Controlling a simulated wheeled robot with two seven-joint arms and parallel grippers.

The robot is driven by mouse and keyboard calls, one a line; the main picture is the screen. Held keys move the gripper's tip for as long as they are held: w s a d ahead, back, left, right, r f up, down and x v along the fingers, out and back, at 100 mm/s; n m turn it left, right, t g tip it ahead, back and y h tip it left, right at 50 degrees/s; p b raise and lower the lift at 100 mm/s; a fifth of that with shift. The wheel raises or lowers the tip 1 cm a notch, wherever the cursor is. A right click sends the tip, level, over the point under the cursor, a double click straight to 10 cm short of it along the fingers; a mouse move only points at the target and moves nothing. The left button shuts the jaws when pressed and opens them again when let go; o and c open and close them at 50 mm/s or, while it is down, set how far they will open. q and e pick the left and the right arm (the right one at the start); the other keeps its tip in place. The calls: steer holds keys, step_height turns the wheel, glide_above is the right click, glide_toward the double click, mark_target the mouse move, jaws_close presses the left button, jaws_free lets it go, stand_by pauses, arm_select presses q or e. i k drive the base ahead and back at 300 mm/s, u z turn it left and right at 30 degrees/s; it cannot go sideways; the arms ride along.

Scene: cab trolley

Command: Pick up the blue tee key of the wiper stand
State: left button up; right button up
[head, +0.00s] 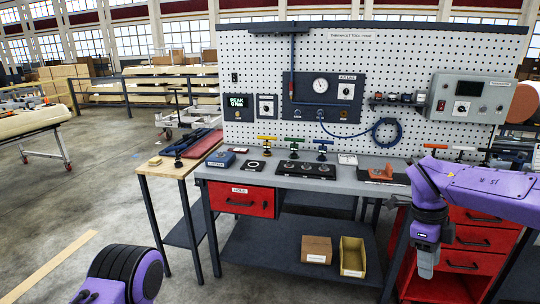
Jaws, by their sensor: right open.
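A blue tee key (322,142) stands upright toward the back of the grey workbench (345,181), its crossbar on top. A green-topped tee key (292,141) and a yellow-topped one (267,140) stand in a row to its left. I cannot make out which of the small bases is the wiper stand. My right gripper (425,264) hangs pointing down in front of the bench, below its top and well to the right of the blue key. It is open and empty. Only a purple part of my left arm shows at bottom left; its gripper is out of frame.
A black plate with round pieces (305,168) lies before the keys. An orange piece (380,173) sits to the right. A pegboard (390,55) with a coiled blue hose (387,132) rises behind. A wooden side table (168,166) adjoins on the left. Red drawers (470,262) stand right.

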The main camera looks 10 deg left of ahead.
mark_target(178, 164)
steer(key=z, duration=0.05)
steer(key=i, duration=2.25)
steer(key=u, duration=1.45)
steer(key=i, duration=0.9)
steer(key=u, duration=1.1)
steer(key=i, duration=0.2)
steer(key=u, duration=0.15)
